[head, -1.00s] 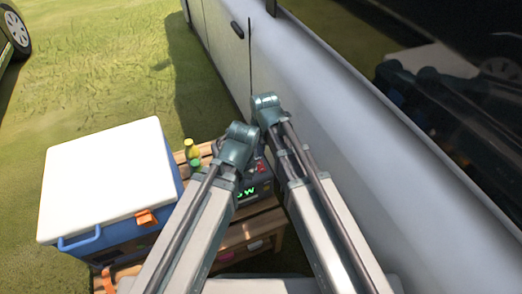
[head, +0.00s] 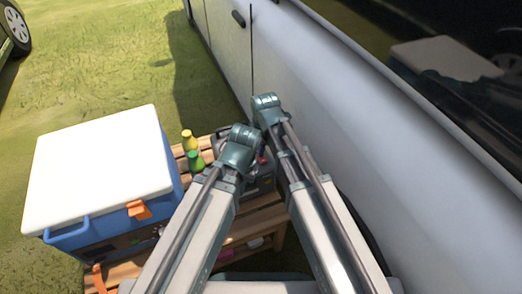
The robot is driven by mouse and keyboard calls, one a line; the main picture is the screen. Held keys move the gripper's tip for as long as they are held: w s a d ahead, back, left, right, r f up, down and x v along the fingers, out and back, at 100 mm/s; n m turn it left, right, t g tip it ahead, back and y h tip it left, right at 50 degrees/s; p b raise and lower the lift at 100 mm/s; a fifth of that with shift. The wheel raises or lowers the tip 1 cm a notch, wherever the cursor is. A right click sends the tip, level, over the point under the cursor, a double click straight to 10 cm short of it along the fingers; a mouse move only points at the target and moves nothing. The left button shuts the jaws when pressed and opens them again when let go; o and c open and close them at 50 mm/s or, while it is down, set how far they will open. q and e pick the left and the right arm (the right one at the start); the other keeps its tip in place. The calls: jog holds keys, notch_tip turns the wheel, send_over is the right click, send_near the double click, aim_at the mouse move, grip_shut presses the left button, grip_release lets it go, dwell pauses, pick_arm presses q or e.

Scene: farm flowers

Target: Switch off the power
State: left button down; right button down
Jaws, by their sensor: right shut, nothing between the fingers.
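A dark power unit (head: 262,183) sits on a slatted wooden table, between my two arms and partly hidden by them. Small red parts show near its top right edge. No lit display shows on its visible front. My right gripper (head: 263,149) is shut and empty, small and mostly hidden beneath its wrist, close above the unit. I cannot tell whether it touches the unit. My left arm (head: 240,150) reaches over the unit's left side, and its gripper is hidden.
A blue cooler (head: 93,239) with a white lid stands at the left on the wooden table (head: 267,216). A yellow-capped bottle (head: 189,141) and a green bottle (head: 196,161) stand beside it. A pale vehicle (head: 330,130) closes off the right. Grass lies open behind.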

aim_at(264, 162)
jog(key=shift+s, duration=0.15)
jog(key=shift+s+d+r, duration=0.1)
jog(key=shift+s+d, duration=0.2)
jog(key=shift+s, duration=0.3)
jog(key=shift+r+p, duration=0.15)
jog(key=shift+p, duration=0.15)
notch_tip(264, 162, up, 14)
jog(key=s+p, duration=0.1)
jog(key=p, duration=1.2)
jog(key=shift+s+d+f, duration=0.25)
jog(key=shift+d, duration=0.05)
jog(key=shift+w+a+p, duration=0.35)
jog(key=shift+w+a, duration=0.1)
jog(key=shift+w, duration=0.15)
